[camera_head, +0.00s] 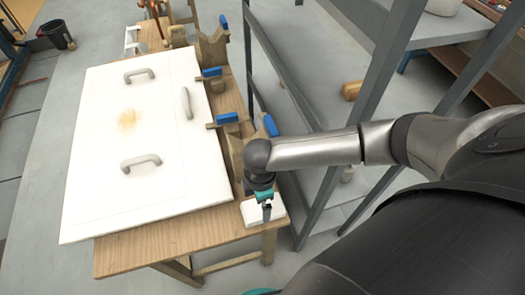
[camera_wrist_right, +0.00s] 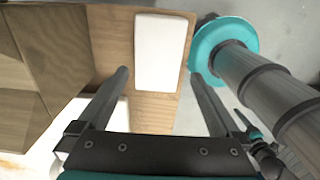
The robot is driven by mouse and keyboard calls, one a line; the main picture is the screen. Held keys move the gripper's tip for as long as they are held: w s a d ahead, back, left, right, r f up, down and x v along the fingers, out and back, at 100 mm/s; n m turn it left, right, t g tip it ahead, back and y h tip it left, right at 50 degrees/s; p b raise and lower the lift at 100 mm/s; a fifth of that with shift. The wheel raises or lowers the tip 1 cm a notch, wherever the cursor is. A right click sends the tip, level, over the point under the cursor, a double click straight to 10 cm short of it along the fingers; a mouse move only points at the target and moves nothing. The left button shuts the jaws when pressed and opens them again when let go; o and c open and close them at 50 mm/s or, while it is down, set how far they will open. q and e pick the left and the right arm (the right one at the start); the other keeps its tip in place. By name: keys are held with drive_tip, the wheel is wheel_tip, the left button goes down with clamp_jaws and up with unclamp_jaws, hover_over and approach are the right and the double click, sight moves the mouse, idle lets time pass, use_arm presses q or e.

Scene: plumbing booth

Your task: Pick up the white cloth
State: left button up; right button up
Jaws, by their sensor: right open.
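The white cloth (camera_head: 278,210) is a small, folded, flat block at the table's near right corner in the head view. In the right wrist view the white cloth (camera_wrist_right: 162,50) lies on the wood as an upright white rectangle. My right gripper (camera_head: 266,207) is over the cloth in the head view and hides part of it. In the right wrist view my right gripper (camera_wrist_right: 159,76) is open and empty, with a finger on either side of the cloth's lower part. The height of the fingertips above the cloth is hard to tell. My left gripper is out of view.
A white panel (camera_head: 100,190) with several grey handles covers most of the wooden table (camera_head: 150,250). Wooden blocks and blue-handled clamps (camera_head: 227,119) line its right edge. A grey metal shelf rack (camera_head: 345,165) stands close on the right, beside my right arm.

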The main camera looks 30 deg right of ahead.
drive_tip(key=shift+f, duration=0.55)
drive_tip(key=f, duration=0.1)
drive_tip(key=f+b, duration=0.1)
drive_tip(key=f, duration=0.2)
drive_tip(key=shift+d+f, duration=0.4)
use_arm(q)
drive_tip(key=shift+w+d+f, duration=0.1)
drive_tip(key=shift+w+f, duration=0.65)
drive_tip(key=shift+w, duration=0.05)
use_arm(e)
drive_tip(key=shift+c, duration=0.2)
drive_tip(key=shift+c, duration=0.8)
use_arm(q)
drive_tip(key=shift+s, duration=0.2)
use_arm(e)
drive_tip(key=shift+w, duration=0.1)
drive_tip(key=c, duration=0.9)
